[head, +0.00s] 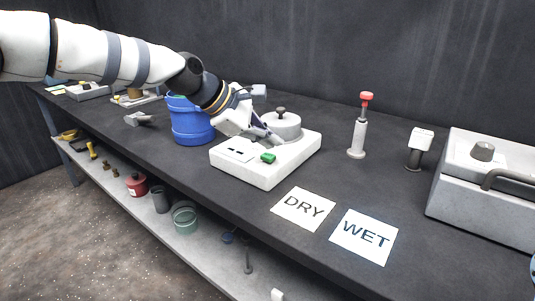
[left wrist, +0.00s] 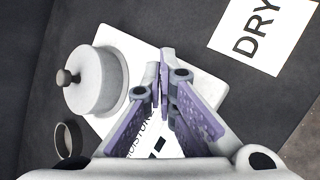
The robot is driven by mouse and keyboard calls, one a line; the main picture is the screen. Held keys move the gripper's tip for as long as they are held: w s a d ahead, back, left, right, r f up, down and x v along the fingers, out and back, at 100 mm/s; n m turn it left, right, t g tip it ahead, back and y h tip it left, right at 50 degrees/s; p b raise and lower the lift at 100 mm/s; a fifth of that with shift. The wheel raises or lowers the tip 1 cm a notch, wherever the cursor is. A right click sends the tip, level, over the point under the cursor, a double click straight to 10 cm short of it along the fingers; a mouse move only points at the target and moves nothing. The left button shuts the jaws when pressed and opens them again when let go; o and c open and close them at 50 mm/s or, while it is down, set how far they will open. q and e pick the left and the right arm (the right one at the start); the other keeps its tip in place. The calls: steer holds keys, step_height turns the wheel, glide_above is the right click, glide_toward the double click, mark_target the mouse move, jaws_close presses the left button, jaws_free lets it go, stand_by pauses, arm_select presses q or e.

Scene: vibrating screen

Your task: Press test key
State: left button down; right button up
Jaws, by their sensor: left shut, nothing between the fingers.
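The white moisture tester (head: 262,176) sits on the dark bench, with a round lidded chamber (head: 284,124) at its back and a small green key (head: 268,157) on its front top. The left wrist view shows the tester (left wrist: 207,92), its chamber (left wrist: 98,80) and part of a "MOISTURE" label (left wrist: 138,133). My left gripper (head: 276,138) is shut and empty, above the tester between the chamber and the green key. Its shut fingertips (left wrist: 163,58) point down at the tester; contact cannot be told. The green key does not show in the left wrist view.
Cards marked DRY (head: 303,209) and WET (head: 363,237) lie right of the tester. A blue tub (head: 191,122) stands to its left. A red-topped plunger (head: 358,130), a small stand (head: 418,147) and a large grey box (head: 485,195) stand to the right.

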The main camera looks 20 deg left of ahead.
mark_target(268, 157)
arm_select(q)
steer(key=shift+f, duration=0.1)
steer(key=shift+r+p, duration=0.6)
steer(key=shift+r, duration=1.95)
arm_select(e)
steer(key=shift+w+r+t, duration=0.4)
steer(key=shift+w+r, duration=0.3)
steer(key=shift+w, duration=0.05)
arm_select(q)
steer(key=shift+f, duration=0.1)
